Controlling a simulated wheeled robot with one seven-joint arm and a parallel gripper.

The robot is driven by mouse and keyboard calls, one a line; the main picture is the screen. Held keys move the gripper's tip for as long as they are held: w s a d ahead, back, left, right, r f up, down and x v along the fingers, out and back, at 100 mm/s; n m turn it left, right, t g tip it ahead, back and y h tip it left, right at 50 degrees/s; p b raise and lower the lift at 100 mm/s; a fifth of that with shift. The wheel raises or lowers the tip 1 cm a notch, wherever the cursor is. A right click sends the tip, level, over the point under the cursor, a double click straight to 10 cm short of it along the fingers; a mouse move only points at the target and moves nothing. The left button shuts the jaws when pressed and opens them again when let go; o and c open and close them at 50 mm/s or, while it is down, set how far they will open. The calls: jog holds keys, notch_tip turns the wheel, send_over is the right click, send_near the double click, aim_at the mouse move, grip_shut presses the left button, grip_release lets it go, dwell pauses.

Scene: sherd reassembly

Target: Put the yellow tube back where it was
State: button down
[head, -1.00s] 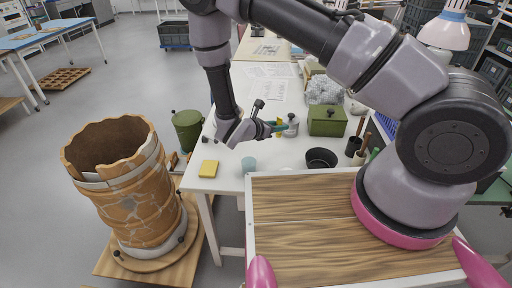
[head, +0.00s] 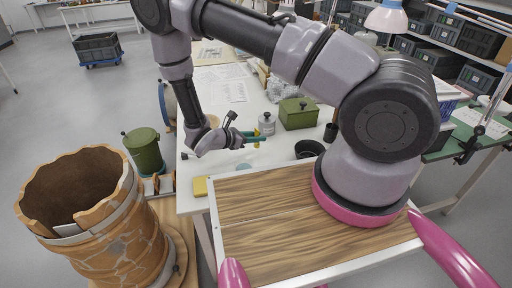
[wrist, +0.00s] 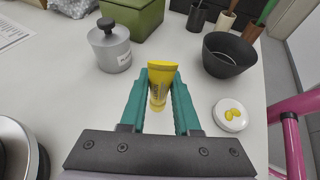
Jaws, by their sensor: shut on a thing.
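The yellow tube (wrist: 160,82) stands between the teal fingers of my gripper (wrist: 159,98) in the wrist view, its wide flat end up and its lower end toward the table. My gripper is shut on it. In the head view my gripper (head: 252,139) is low over the white table, with a small part of the yellow tube (head: 257,146) showing at the fingers. I cannot tell whether the tube touches the table.
A grey lidded canister (wrist: 112,48) and green box (wrist: 134,14) stand beyond the tube. A black bowl (wrist: 230,56) and white dish with yellow pieces (wrist: 222,123) are to its right.

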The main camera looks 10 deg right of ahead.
aim_at(257, 145)
jog(key=shift+f, duration=2.15)
jog(key=c, duration=0.6)
grip_release()
jog(key=shift+f, duration=0.1)
jog(key=shift+c, duration=0.2)
jog(key=v, duration=1.2)
